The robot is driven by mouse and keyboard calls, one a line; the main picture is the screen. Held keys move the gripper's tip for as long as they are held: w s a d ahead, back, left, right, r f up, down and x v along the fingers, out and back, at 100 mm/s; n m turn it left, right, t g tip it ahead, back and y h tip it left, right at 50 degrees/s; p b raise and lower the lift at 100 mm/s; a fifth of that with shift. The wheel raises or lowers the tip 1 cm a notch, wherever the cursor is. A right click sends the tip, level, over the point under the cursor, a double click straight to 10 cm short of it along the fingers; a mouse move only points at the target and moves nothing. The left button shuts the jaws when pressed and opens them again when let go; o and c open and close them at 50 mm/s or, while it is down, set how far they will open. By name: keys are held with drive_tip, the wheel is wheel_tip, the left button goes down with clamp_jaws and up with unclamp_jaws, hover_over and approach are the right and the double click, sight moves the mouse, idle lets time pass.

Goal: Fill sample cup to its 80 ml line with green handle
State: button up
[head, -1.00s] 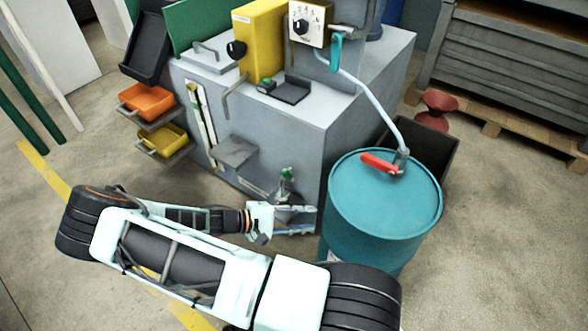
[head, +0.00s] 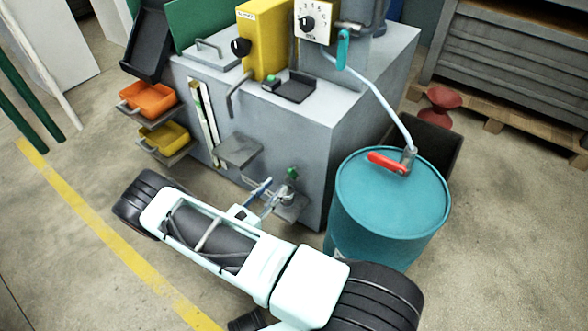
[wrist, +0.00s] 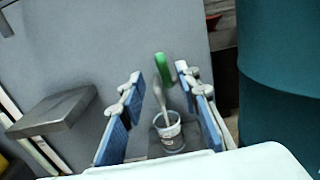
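The sample cup (wrist: 172,135) is a small clear cup with markings, standing upright under a metal tap spout in the wrist view. Its fill level is too small to read. The green handle (wrist: 162,68) sits on top of this tap, and it also shows low on the grey machine in the head view (head: 292,173). My gripper (wrist: 161,80) is open, its two blue-padded fingers spread left and right of the cup and tap in the picture. Nothing is held. In the head view the fingers are beside the tap, left of the green handle; contact cannot be told.
A teal drum (head: 390,205) with a red-handled valve (head: 388,162) stands close on the right. A grey shelf (head: 238,150) juts from the machine (head: 290,140) to the left of the tap. Orange (head: 147,97) and yellow (head: 162,138) bins hang further left. Floor is open at left.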

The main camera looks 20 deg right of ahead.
sight(288, 173)
drive_tip(key=b+x, duration=0.1)
drive_tip(key=x, duration=0.9)
drive_tip(key=shift+d+b, duration=0.15)
drive_tip(key=shift+b, duration=0.25)
drive_tip(key=shift+c, duration=0.4)
clamp_jaws()
